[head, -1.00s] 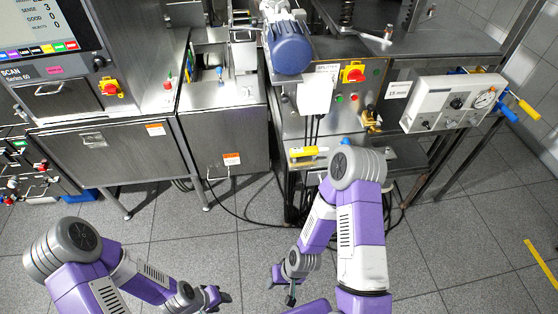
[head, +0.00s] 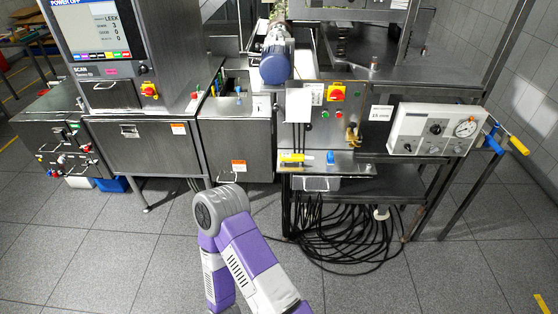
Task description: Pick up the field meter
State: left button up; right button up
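Neither of my grippers shows.
A blue item (head: 331,158) is on the same ledge. A grey panel with a round gauge (head: 437,130) is at the right, with yellow and blue handles beside it. Coiled black cables (head: 345,238) hang below the bench to the floor. Tiled floor (head: 110,255) is open in front.

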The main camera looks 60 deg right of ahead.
aim_at(284, 157)
jog(key=z, duration=0.45)
jog(key=i, duration=1.8)
jog(key=z, duration=1.8)
jog(key=i, duration=0.9)
jog(key=z, duration=0.9)
